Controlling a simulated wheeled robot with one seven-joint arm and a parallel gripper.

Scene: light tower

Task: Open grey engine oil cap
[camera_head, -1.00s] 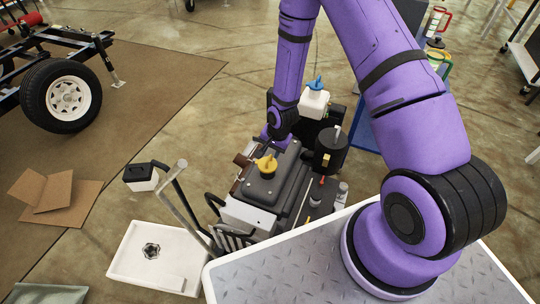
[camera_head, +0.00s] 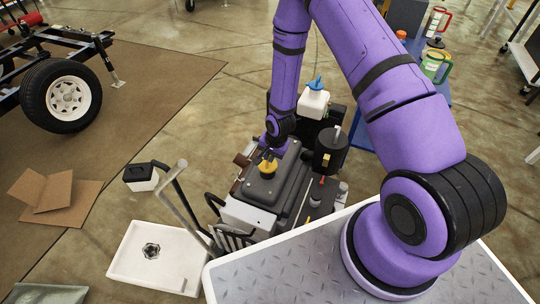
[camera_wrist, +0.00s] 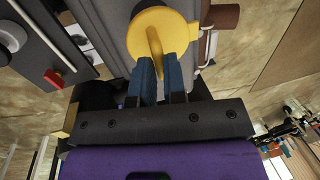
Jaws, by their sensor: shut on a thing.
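A round yellow cap (camera_head: 267,168) with a raised fin sits on top of the dark grey engine cover (camera_head: 262,188). In the wrist view the yellow cap (camera_wrist: 178,28) is at the top centre. My gripper (camera_head: 269,154) has come down over it, and in the wrist view its two blue fingers (camera_wrist: 159,68) stand on either side of the fin, shut on it. The cap looks seated on the cover; its underside is hidden. I cannot make out a grey oil cap for certain.
A white bottle with a blue top (camera_head: 313,101) and a black cylinder (camera_head: 331,149) stand behind and right of the cover. A white tray (camera_head: 125,262) lies on the floor at left. A red knob (camera_wrist: 54,79) shows in the wrist view.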

